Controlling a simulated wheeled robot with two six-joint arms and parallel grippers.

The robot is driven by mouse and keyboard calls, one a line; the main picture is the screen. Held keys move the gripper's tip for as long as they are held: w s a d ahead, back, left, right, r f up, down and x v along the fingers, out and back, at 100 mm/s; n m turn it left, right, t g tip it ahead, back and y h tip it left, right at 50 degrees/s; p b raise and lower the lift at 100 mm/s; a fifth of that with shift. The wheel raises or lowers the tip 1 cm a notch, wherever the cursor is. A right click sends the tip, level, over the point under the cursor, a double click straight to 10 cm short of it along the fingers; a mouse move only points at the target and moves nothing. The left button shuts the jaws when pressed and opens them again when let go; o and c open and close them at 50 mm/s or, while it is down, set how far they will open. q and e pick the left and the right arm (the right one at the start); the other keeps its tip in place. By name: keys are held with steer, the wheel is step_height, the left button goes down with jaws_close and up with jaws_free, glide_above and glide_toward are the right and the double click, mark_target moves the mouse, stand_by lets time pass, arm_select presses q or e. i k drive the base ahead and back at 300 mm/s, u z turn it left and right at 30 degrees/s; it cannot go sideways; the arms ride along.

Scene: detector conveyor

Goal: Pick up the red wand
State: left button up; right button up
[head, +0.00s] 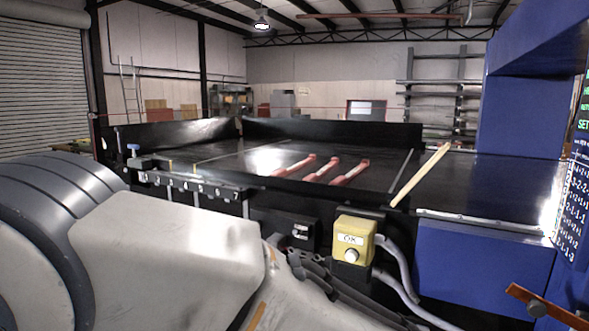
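A pale, wood-coloured stick (420,174) leans up at a slant at the conveyor's near edge, to the right. A reddish-brown bar (548,306) crosses the bottom right corner, cut off by the picture edge; I cannot tell whether it is the red wand. Three long, narrow red-and-pale pieces (294,165) lie side by side on the dark conveyor belt. Neither of my grippers shows; a large pale arm link of mine fills the lower left and hides what is behind it.
The conveyor (225,163) has dark side walls and a bare left part. A blue detector housing (522,118) stands over its right end, with a lit screen (578,150) beside it. A yellow control box (355,240) with grey conduits sticks out at the front.

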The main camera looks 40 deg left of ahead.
mark_target(281, 172)
steer(key=u, duration=2.7)
steer(key=i, duration=2.35)
steer(key=z, duration=3.35)
